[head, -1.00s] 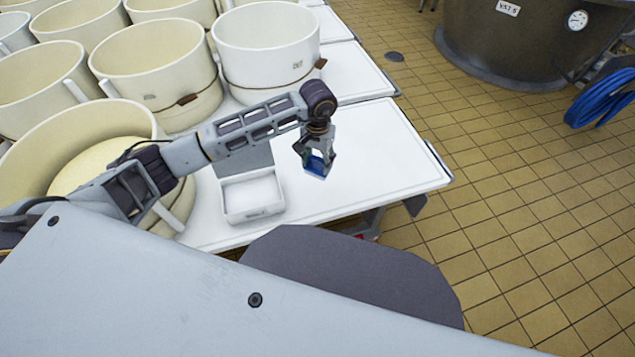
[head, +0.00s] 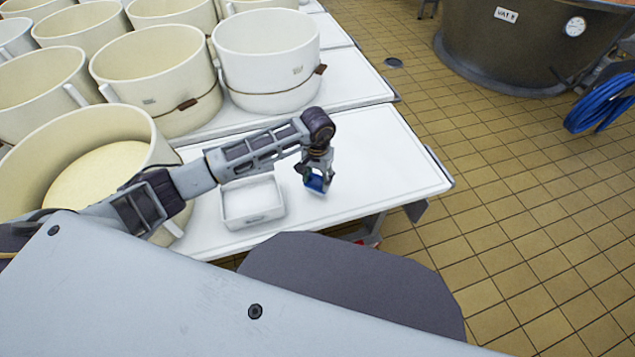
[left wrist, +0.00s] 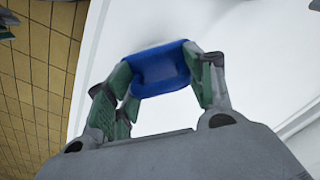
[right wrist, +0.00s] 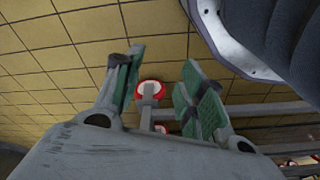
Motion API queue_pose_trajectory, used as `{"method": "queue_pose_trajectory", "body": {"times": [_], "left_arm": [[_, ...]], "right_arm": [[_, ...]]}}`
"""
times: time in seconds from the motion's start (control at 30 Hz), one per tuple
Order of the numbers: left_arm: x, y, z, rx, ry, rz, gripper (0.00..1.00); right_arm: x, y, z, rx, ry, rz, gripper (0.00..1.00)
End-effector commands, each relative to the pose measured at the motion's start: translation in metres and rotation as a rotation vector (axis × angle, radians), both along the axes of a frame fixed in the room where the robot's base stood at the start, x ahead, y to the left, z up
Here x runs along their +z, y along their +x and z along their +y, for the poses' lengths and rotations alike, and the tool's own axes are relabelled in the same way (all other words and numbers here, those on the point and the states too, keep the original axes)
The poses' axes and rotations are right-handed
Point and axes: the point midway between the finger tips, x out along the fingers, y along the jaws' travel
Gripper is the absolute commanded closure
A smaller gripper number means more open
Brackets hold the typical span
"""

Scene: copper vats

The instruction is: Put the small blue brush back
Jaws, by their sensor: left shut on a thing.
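The small blue brush (head: 315,183) is held between the fingers of my left gripper (head: 316,176), above the white table (head: 385,165). In the left wrist view the blue brush (left wrist: 160,70) spans the gap between the green-padded fingertips of my left gripper (left wrist: 162,78); its bristles cannot be made out. An open white tray (head: 252,218) stands on the table to the left of the gripper and looks empty. My right gripper (right wrist: 160,85) shows only in the right wrist view, with its fingers apart and nothing between them.
Several cream tubs (head: 155,75) crowd the left and back of the table. A white tub (head: 268,60) with a brown strap stands behind my arm. The table's right part is clear. A vat (head: 520,40) and blue hose (head: 602,102) stand beyond, on the tiled floor.

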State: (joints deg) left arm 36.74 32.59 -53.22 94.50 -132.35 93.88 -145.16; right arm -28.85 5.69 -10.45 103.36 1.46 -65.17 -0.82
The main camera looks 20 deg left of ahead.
Motion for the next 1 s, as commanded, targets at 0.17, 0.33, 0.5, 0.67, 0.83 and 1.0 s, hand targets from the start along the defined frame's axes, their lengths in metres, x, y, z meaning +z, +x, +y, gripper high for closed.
{"method": "queue_pose_trajectory", "body": {"times": [0.17, 0.33, 0.5, 0.67, 0.83, 1.0], "left_arm": [[-0.02, 0.0, -0.001, 0.0, -0.002, 0.001, 0.66], [-0.029, 0.0, 0.0, 0.0, 0.0, 0.0, 0.66], [-0.028, 0.0, 0.0, 0.0, 0.0, 0.0, 0.66], [-0.029, 0.0, 0.0, -0.001, 0.0, -0.001, 0.66], [-0.03, 0.0, 0.0, -0.001, 0.0, -0.001, 0.66], [-0.031, 0.0, 0.0, -0.001, 0.0, -0.001, 0.66]], "right_arm": [[0.006, -0.003, 0.002, 0.001, 0.003, 0.008, 0.6], [0.018, 0.001, 0.004, 0.001, 0.008, 0.0, 0.6], [0.02, 0.003, 0.005, 0.001, 0.009, -0.003, 0.6], [0.017, 0.002, 0.004, 0.001, 0.007, 0.0, 0.6], [0.018, 0.002, 0.004, 0.002, 0.007, 0.006, 0.6], [0.023, 0.005, 0.005, 0.002, 0.009, 0.0, 0.6]]}}
